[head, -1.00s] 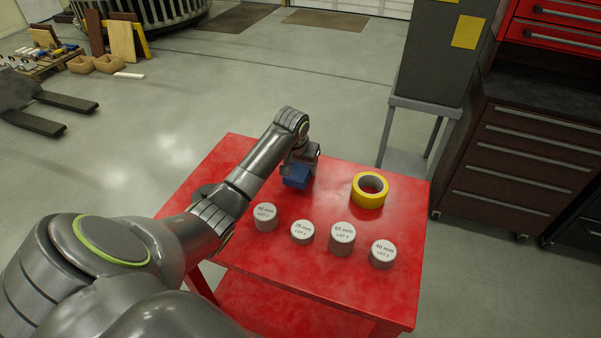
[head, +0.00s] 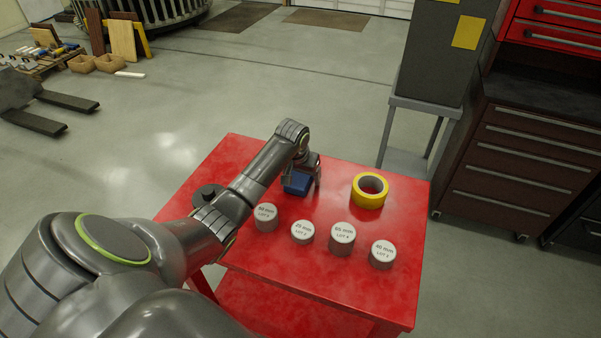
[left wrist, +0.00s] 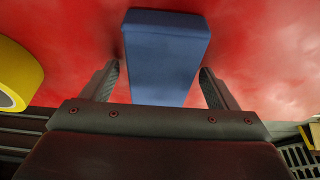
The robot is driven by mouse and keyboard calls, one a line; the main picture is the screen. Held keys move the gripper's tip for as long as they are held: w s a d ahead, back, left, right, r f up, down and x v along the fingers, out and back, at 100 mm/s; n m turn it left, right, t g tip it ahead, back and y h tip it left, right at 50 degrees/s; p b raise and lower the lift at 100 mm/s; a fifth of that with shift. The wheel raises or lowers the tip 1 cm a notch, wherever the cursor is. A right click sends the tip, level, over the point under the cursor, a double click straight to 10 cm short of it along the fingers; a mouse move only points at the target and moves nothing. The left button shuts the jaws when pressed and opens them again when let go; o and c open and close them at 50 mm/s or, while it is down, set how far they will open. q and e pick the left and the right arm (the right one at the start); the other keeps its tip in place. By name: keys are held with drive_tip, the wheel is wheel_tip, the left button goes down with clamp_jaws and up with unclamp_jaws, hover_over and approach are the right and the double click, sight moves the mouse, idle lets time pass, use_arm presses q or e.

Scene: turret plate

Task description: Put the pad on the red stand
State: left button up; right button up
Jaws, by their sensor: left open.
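The pad is a blue block (head: 297,184) at the back of the red stand (head: 330,277), a red table. It appears to rest flat on the red top. My left gripper (head: 304,179) is over the pad with its jaws apart. In the left wrist view the pad (left wrist: 165,60) lies between the two open fingers (left wrist: 161,70), with a gap on each side. The pad's near end is hidden by the gripper body in that view. I do not see my right gripper.
A yellow tape roll (head: 370,190) lies right of the pad. Several grey labelled cylinders stand in a row in front, including one (head: 266,217) near my arm and a taller one (head: 342,239). A grey stand (head: 420,120) and brown drawers (head: 530,150) are beyond the right edge.

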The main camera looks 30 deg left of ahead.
use_arm(q)
drive_tip(key=b+v, duration=0.1)
drive_tip(key=v, duration=1.1)
drive_tip(key=shift+s, duration=0.15)
